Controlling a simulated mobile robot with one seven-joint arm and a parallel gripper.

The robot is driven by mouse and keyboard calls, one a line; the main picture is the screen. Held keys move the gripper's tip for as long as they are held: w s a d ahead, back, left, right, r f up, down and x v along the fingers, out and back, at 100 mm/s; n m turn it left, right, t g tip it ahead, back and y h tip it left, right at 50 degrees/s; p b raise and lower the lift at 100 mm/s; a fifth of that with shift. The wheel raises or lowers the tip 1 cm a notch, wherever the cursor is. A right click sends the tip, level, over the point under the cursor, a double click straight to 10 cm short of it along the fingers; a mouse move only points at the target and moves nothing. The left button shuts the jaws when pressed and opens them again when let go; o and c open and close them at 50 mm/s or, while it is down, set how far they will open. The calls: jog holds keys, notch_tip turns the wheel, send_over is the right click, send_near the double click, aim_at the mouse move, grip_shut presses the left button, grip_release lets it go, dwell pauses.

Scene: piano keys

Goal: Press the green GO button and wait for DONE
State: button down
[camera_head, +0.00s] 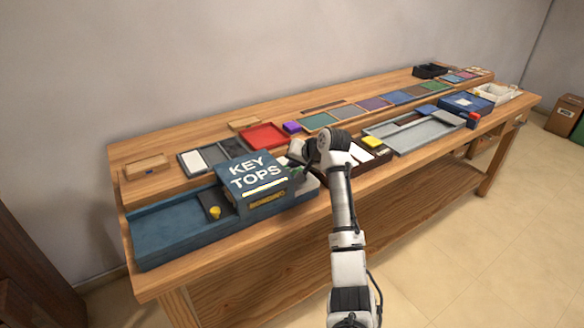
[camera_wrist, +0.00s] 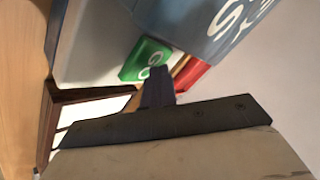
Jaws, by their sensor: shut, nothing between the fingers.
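The blue KEY TOPS machine (camera_head: 262,190) stands at the left front of the bench, with a yellow knob (camera_head: 215,212) on its tray side. Its lettered blue housing (camera_wrist: 190,22) fills the top of the wrist view. The green GO button (camera_wrist: 146,58) shows in the wrist view on a pale surface beside the housing. My gripper (camera_wrist: 158,76) is shut and empty, its dark fingertips at the button's lower right edge. I cannot tell if they touch it.
A red piece (camera_wrist: 190,72) lies close to the right of my fingertips. A red tray (camera_head: 264,137) and several coloured panels line the bench behind.

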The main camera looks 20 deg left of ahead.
aim_at(294, 171)
jog(key=shift+r+p, duration=0.9)
jog(key=shift+p, duration=0.05)
notch_tip(294, 171, up, 5)
jog(key=p, duration=0.4)
dwell(0.6)
